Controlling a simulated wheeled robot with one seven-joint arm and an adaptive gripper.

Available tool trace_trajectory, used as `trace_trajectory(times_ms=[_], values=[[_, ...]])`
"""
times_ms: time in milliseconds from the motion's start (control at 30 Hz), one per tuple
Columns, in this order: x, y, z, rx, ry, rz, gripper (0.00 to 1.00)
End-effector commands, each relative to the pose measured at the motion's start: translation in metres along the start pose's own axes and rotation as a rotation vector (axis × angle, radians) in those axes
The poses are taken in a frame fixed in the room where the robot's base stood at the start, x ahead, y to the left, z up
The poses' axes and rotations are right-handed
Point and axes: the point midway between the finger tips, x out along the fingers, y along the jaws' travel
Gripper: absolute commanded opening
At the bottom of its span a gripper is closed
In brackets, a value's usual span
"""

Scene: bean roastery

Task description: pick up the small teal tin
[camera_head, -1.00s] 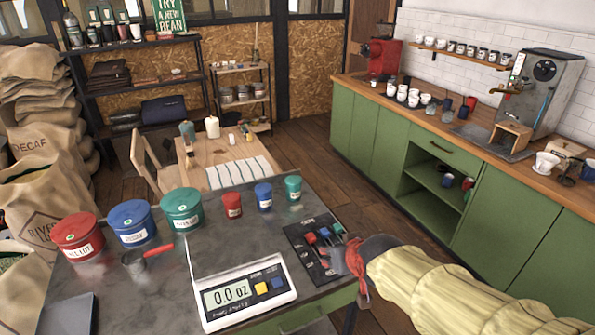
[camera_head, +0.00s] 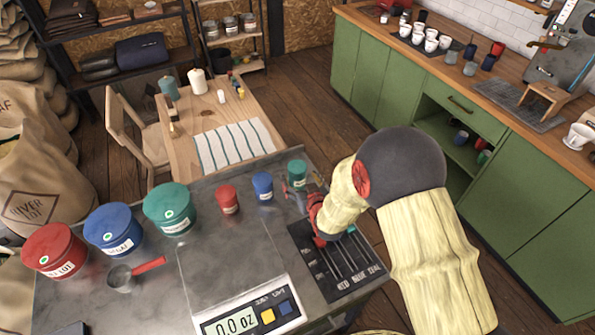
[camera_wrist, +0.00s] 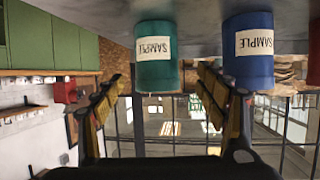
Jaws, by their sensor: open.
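The small teal tin (camera_head: 297,173) stands upright at the back right of the dark metal table, to the right of the small blue tin (camera_head: 263,186). My gripper (camera_head: 297,195) is just in front of it, toward the near side, and hides part of its lower body. In the wrist view, which is upside down, the teal tin (camera_wrist: 156,57) with its SAMPLE label lies ahead between the two open fingers of my gripper (camera_wrist: 157,97). The blue tin (camera_wrist: 249,50) stands close beside it, in line with the right finger. I see no contact with the teal tin.
A small red tin (camera_head: 227,199) stands left of the blue one. Large red, blue and teal tins stand farther left, near a scoop (camera_head: 120,277). A scale (camera_head: 246,309) and a black panel with sliders (camera_head: 338,262) are in front. A wooden table (camera_head: 206,118) stands behind.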

Motion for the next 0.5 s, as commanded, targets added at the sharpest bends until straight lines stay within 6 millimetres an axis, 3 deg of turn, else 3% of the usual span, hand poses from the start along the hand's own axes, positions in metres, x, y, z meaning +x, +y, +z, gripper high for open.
trace_trajectory(times_ms=[333,500], values=[[0.044,0.005,0.003,0.0,0.0,0.0,0.73],[0.056,0.005,0.002,0.0,0.0,0.0,0.73]])
